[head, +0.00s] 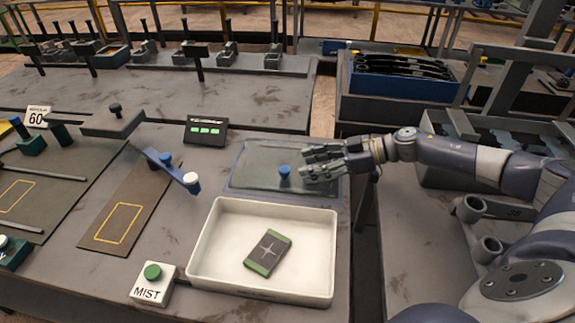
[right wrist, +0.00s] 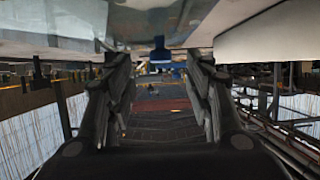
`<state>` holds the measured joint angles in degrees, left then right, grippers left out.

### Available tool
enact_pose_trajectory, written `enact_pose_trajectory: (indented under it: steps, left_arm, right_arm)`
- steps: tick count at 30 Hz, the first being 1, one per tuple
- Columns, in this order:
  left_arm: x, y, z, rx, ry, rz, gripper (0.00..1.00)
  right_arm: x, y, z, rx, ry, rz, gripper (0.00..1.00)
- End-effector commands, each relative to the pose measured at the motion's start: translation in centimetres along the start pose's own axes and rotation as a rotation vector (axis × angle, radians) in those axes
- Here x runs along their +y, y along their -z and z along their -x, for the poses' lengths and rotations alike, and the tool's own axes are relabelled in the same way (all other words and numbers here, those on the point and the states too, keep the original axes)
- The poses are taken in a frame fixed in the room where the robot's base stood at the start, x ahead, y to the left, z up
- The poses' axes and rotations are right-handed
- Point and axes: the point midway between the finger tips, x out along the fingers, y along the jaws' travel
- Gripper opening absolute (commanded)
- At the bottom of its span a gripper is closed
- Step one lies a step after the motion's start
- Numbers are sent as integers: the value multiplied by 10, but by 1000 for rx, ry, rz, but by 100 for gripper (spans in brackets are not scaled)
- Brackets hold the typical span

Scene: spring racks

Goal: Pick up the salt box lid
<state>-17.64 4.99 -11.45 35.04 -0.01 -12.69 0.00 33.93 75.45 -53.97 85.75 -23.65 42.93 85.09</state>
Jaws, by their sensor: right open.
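The salt box lid (head: 258,168) is a flat, see-through grey-green panel with a blue knob (head: 284,171). It lies on the table behind the white tray. My right gripper (head: 312,163) is open and reaches in from the right, low over the lid's right part, with its fingers just right of the knob. In the right wrist view the blue knob (right wrist: 160,55) shows ahead, between the two spread fingers and apart from them. I cannot tell whether the fingers touch the lid. My left gripper is not in view.
A white tray (head: 205,245) with a green and dark block (head: 268,254) stands in front of the lid. A MIST button box (head: 152,284), a small panel with green lights (head: 206,130) and a blue lever (head: 172,168) stand to the left. A gap separates the tables at right.

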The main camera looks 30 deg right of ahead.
Motion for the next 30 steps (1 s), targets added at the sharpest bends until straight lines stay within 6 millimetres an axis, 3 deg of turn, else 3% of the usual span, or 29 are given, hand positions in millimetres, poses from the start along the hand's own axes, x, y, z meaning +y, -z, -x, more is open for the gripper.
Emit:
enact_pose_trajectory:
  steps: [9,15,24,30]
  left_arm:
    - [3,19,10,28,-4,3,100]
    - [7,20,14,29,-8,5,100]
    - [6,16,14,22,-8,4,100]
    - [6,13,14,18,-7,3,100]
  right_arm:
    - [0,4,-32,4,2,1,48]
    - [0,2,-59,2,0,1,48]
    - [0,0,-64,1,-1,1,48]
    - [0,0,-64,1,-1,1,5]
